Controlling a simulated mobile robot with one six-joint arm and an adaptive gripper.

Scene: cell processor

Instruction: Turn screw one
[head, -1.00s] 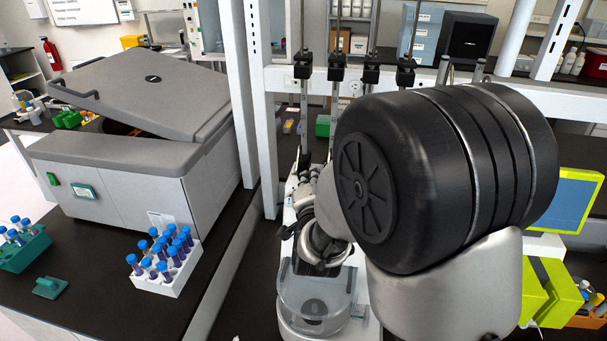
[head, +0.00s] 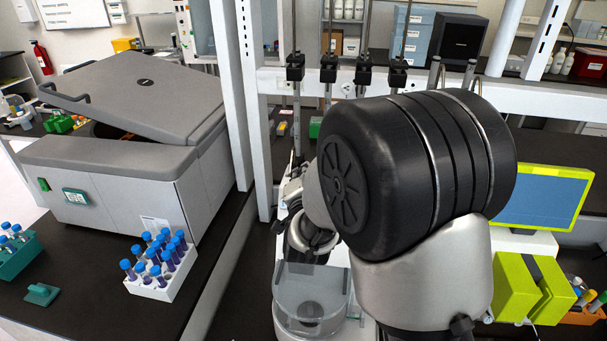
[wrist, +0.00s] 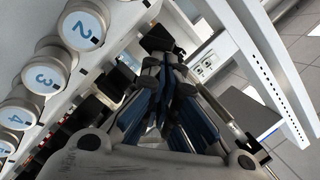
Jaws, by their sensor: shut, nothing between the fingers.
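Screw one does not show with a readable number in any view. In the wrist view, a row of round white knobs with blue number labels runs down the left: knob two (wrist: 83,27), knob three (wrist: 44,75) and knob four (wrist: 18,108), with another cut off below. My gripper (wrist: 165,78) is shut and empty, to the right of these knobs and apart from them. In the head view, my arm hides much of the gripper, which is above the clear round container (head: 310,295).
A white frame (head: 235,110) with several rods and black clamps (head: 328,68) stands behind my arm. A grey centrifuge (head: 120,165) and a white tube rack (head: 162,285) are at left. A screen (head: 540,197) and yellow-green blocks (head: 515,285) are at right.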

